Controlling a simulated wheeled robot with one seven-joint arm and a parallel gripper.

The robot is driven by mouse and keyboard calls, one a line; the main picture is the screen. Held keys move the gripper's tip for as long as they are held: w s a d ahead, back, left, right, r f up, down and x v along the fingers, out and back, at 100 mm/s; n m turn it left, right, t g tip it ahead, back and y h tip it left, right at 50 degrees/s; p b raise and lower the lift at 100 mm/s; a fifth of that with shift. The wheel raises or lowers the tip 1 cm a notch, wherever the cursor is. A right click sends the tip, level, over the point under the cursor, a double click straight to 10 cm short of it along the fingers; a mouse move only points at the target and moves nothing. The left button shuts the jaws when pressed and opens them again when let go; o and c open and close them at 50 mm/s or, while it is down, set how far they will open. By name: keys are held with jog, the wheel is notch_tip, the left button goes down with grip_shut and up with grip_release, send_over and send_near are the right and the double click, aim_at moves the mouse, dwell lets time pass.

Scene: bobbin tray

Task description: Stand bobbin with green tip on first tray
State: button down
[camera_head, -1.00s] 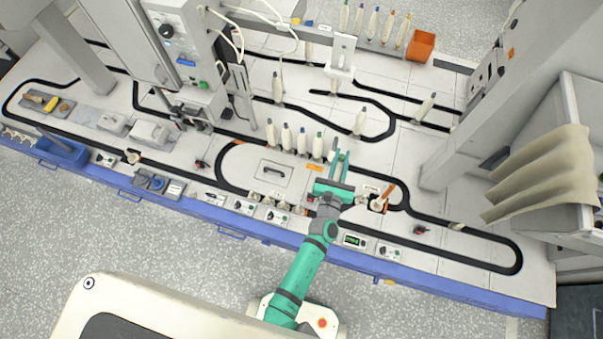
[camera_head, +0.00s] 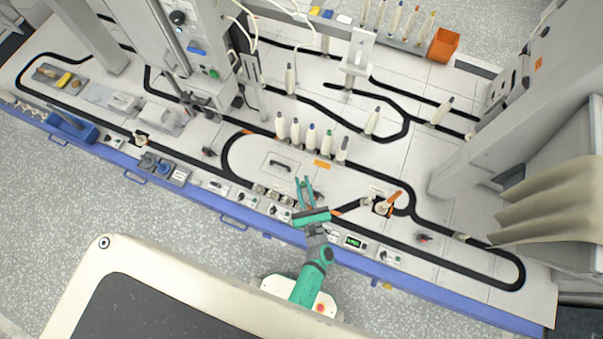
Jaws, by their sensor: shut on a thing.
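A white bobbin with a green tip (camera_head: 327,142) stands upright in a row of several bobbins in the middle of the table. Its neighbours have other tips, such as the blue-tipped bobbin (camera_head: 311,136) and the dark-tipped bobbin (camera_head: 342,150). Several small round trays (camera_head: 260,189) sit by the front track; which is the first I cannot tell. My gripper (camera_head: 304,180) is in front of the bobbin row and apart from it, over the front of the loop. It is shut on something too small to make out.
A rack of bobbins (camera_head: 397,20) and an orange bin (camera_head: 443,44) stand at the back. A tall white machine (camera_head: 190,40) rises at the left.

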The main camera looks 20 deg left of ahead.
jog(key=shift+s+a+f+y, duration=0.2)
jog(key=shift+s+f+y, duration=0.1)
jog(key=shift+s, duration=0.1)
jog(key=shift+w+f, duration=0.1)
jog(key=shift+f, duration=2.65)
jog(key=shift+r, duration=0.75)
jog(key=shift+f, duration=1.2)
dwell(0.5)
jog(key=c, duration=1.9)
grip_release()
jog(key=shift+c, duration=0.2)
